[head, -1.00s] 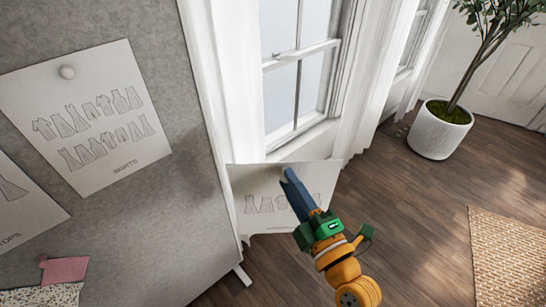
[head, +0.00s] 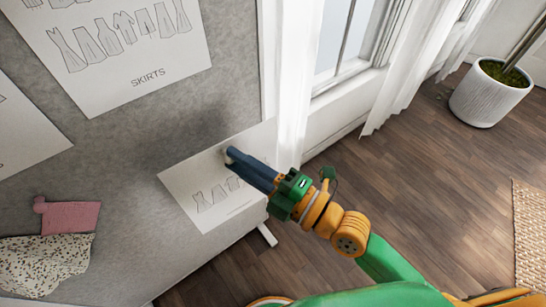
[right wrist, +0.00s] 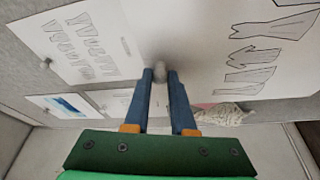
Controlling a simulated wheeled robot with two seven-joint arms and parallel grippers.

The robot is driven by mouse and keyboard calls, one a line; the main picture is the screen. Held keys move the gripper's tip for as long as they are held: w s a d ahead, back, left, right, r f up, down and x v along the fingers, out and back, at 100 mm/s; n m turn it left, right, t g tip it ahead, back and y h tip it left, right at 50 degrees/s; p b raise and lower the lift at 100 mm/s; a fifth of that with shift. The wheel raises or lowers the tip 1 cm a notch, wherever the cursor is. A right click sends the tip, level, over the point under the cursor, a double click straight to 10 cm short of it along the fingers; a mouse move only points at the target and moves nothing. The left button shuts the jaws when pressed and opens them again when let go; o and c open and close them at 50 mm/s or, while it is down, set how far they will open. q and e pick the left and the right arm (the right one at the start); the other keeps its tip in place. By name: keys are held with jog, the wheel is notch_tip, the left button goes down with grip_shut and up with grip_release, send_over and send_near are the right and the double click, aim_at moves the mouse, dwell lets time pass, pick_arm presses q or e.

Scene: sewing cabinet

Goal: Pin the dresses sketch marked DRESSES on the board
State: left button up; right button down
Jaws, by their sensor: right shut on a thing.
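The held sketch (head: 210,213) is a white sheet with a row of dress outlines; its caption is too small to read. My right gripper (head: 229,155) is shut at a pale round pin at the sheet's upper part; the grey pin head (right wrist: 160,73) shows between the fingertips in the right wrist view. The sheet hangs tilted before the lower right part of the grey board (head: 130,150), its right corner past the board's edge. I cannot tell whether it touches the board. My fingers hide some drawings. My left gripper is not in view.
The sheet marked SKIRTS (head: 110,50) is pinned above left, with another sheet (head: 25,130) at the far left. Pink (head: 72,218) and speckled fabric (head: 45,265) hang at lower left. A white curtain (head: 290,90) and window stand right of the board. Bare board lies between sheets.

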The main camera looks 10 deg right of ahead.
jog(key=shift+n+g+y, duration=0.3)
jog(key=shift+g+y, duration=0.1)
jog(key=shift+y, duration=0.1)
jog(key=w+a+b, duration=0.1)
jog(key=w+a, duration=0.1)
jog(key=w, duration=0.1)
jog(key=w+a+f+b, duration=0.1)
jog(key=w+a+b, duration=0.1)
jog(key=w, duration=0.2)
jog(key=w+a+f+b, duration=0.1)
jog(key=w+a+b, duration=0.1)
jog(key=w, duration=0.2)
jog(key=shift+w+a+f, duration=0.15)
jog(key=shift+w+a, duration=0.05)
jog(key=shift+a, duration=0.2)
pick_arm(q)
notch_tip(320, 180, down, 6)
pick_arm(e)
jog(key=shift+w, duration=0.1)
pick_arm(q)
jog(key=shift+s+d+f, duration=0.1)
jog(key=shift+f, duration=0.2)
pick_arm(e)
jog(key=shift+w+a, duration=0.15)
jog(key=c, duration=0.7)
grip_release()
